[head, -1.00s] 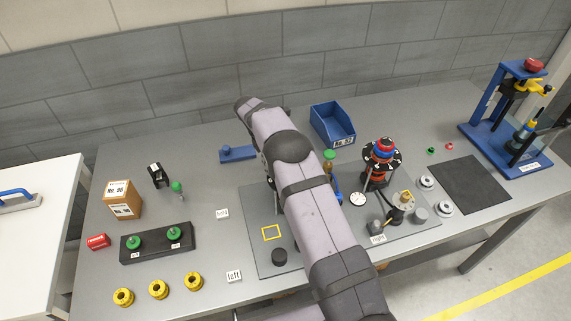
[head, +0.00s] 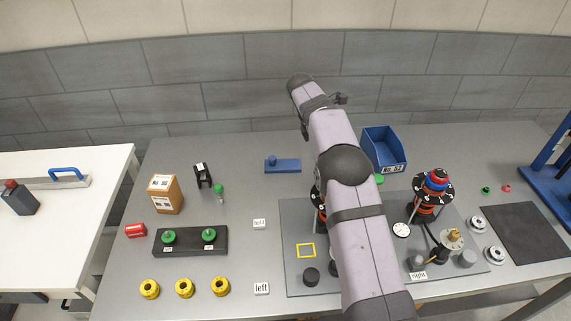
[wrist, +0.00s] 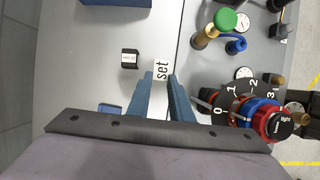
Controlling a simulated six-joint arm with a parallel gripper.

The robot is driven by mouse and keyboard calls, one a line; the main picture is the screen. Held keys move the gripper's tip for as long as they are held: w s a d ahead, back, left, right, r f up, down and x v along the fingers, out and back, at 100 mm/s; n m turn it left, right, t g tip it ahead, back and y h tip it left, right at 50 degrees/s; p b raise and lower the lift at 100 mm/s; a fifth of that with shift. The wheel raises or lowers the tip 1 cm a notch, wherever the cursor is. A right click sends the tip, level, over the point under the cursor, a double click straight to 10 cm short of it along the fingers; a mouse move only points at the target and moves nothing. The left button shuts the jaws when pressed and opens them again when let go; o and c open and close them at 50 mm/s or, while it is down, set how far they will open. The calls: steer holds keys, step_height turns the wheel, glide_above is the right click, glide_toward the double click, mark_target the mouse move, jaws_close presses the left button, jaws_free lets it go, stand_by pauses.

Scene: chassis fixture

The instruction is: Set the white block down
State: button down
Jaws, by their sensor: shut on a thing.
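In the wrist view, a small white block marked "set" (wrist: 161,70) sits between the tips of the blue fingers of my gripper (wrist: 163,88). My gripper is shut on it. Grey bench top shows behind the block, and I cannot tell how high above the surface it is. In the head view, my arm hides the block and the fingertips. Other white blocks lie on the bench in the head view: "hold" (head: 259,224), "left" (head: 262,289) and "right" (head: 419,276).
A small black labelled piece (wrist: 130,59) is left of the held block. The green-capped brass fitting (wrist: 225,20) and the red-and-blue dial stack (wrist: 262,118) are to its right. A blue bin (head: 384,152) stands at the back. Bare bench lies around the flat blue part (head: 282,166).

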steer(key=w+a+n+t+y+p, duration=0.1)
steer(key=w+a+n, duration=0.3)
steer(key=a+n, duration=0.5)
steer(key=w+a+n+t+y+p, duration=0.2)
steer(key=a+n, duration=0.7)
steer(key=a, duration=0.8)
steer(key=shift+w+t+y, duration=0.7)
steer(key=shift+w+t, duration=0.1)
steer(key=shift+w, duration=0.4)
step_height(320, 180, down, 5)
steer(key=shift+d+b, duration=0.1)
steer(key=shift+b, duration=0.25)
steer(key=shift+f+p, duration=0.9)
steer(key=shift+f, duration=1.5)
